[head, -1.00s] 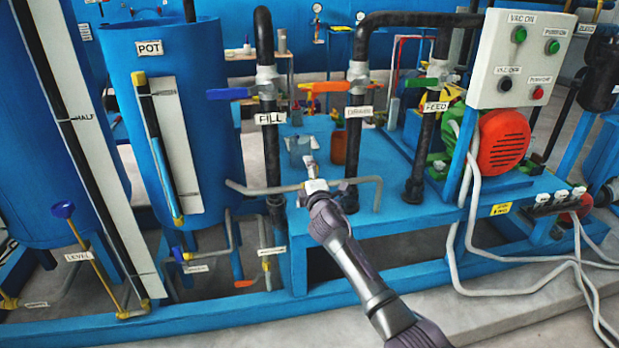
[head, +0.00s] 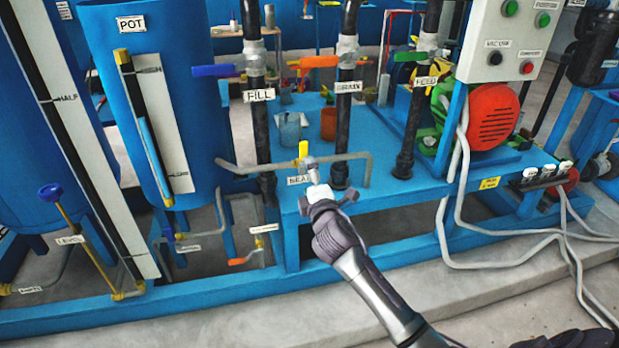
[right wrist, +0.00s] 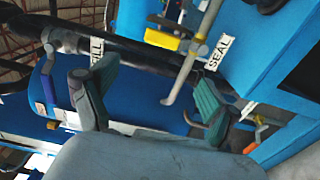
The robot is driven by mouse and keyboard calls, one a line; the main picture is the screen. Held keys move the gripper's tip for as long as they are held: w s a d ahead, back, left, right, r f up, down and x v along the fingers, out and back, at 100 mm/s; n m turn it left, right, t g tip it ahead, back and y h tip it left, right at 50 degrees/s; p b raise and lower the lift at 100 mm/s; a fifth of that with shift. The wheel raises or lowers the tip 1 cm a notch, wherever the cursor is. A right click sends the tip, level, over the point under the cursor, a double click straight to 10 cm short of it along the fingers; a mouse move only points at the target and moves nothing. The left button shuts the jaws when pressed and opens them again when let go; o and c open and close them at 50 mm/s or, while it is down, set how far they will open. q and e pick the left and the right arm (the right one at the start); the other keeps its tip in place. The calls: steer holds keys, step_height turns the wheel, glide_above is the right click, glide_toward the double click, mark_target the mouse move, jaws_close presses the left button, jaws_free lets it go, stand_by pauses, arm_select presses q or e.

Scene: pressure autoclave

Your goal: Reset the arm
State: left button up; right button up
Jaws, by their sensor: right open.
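My right gripper (head: 312,172) is in front of the blue bench of the rig, beside a grey bent pipe (head: 240,164) and a small yellow valve handle (head: 303,150). In the right wrist view its two green-padded fingers (right wrist: 150,102) stand wide apart with nothing held between them. A white label reading SEAL (right wrist: 220,52) and a yellow part (right wrist: 162,39) lie beyond the fingers there. My right arm reaches up from the lower right of the head view. My left gripper is not in view.
A blue POT tank (head: 147,100) stands at left. Pipes with a blue handle (head: 212,70), an orange handle (head: 315,62) and a green handle (head: 410,56) rise behind. A control box (head: 505,40) and red motor cover (head: 492,112) are at right. Clear floor lies in front.

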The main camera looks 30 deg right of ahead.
steer(key=shift+f, duration=0.15)
